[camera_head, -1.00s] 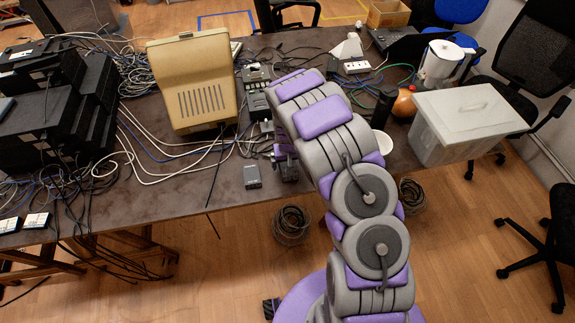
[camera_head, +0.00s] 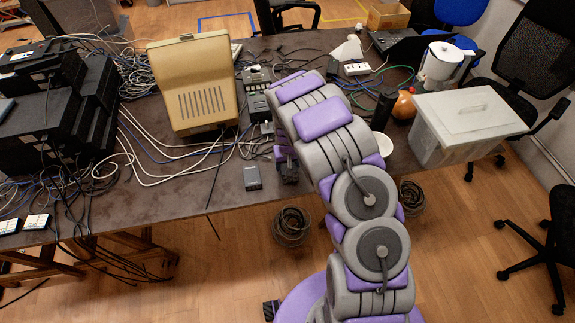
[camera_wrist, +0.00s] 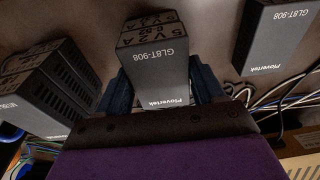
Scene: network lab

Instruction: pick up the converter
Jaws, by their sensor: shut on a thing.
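A small dark grey box, the converter (camera_wrist: 155,75), sits between my two fingers in the wrist view. It has "GL8T-908" and "Plovertek" on one face and "5V 2A" lettering on its end. My gripper (camera_wrist: 163,88) is shut on it, with one blue-grey finger along each side. I cannot tell whether it is clear of the table. In the head view my arm mostly hides my gripper (camera_head: 288,170) at the table's front edge, and the held converter cannot be made out there.
A similar grey box (camera_wrist: 269,40) lies to the right in the wrist view. Vented boxes (camera_wrist: 58,82) stand at left, and cables (camera_wrist: 285,92) run at right. In the head view, a beige case (camera_head: 193,85) stands behind, with a lidded bin (camera_head: 466,122) at right.

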